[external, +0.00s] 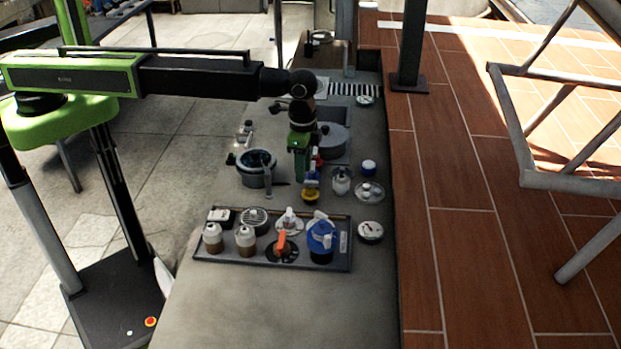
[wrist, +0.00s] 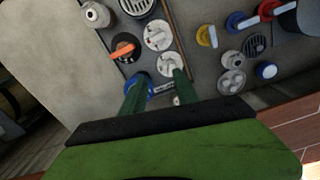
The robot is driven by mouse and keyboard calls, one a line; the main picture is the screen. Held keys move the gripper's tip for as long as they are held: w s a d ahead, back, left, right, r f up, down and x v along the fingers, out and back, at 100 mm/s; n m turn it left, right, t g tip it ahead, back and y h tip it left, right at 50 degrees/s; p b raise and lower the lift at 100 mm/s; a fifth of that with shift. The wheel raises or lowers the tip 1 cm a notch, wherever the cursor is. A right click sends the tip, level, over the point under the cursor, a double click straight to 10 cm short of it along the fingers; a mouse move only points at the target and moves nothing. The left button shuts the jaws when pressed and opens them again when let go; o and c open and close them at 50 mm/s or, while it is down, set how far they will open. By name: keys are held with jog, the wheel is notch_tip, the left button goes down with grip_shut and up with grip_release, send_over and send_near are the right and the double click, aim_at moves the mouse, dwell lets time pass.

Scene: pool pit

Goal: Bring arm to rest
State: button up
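My gripper (external: 301,172) hangs from the end of my outstretched arm and points down over the grey counter (external: 290,310). In the wrist view its two green fingers (wrist: 160,86) stand apart, with nothing seen held between them. The dark tray (external: 210,259) lies on the counter nearer the camera than the gripper. A blue-topped fitting (external: 320,236) sits at the tray's right end; in the wrist view it shows partly behind the left finger. A yellow-based fitting (external: 311,196) is close to the fingertips in the external view; contact cannot be told there.
The tray also holds an orange-handled valve (external: 282,246) and several pale fittings. A pot-like housing (external: 256,167) stands left of the gripper. The counter's near part is bare.

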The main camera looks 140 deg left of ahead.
jog(key=w+d+f+m+b, duration=0.1)
jog(key=w+d+f+b, duration=0.15)
jog(key=d, duration=0.75)
jog(key=w+d+f+m+b, duration=0.1)
jog(key=d+f+m+b, duration=0.15)
jog(key=d, duration=0.75)
jog(key=w+d+f+m+b, duration=0.15)
jog(key=d+f, duration=0.25)
jog(key=d, duration=0.6)
jog(key=s+d+f+m+b, duration=0.1)
jog(key=s+d+f+b, duration=0.1)
jog(key=d, duration=0.5)
jog(key=s+d+f+b, duration=0.2)
jog(key=d, duration=0.5)
jog(key=s+d+b, duration=0.1)
jog(key=s+d, duration=0.6)
jog(key=s, duration=0.3)
jog(key=shift+f+m, duration=0.4)
jog(key=shift+w, duration=0.1)
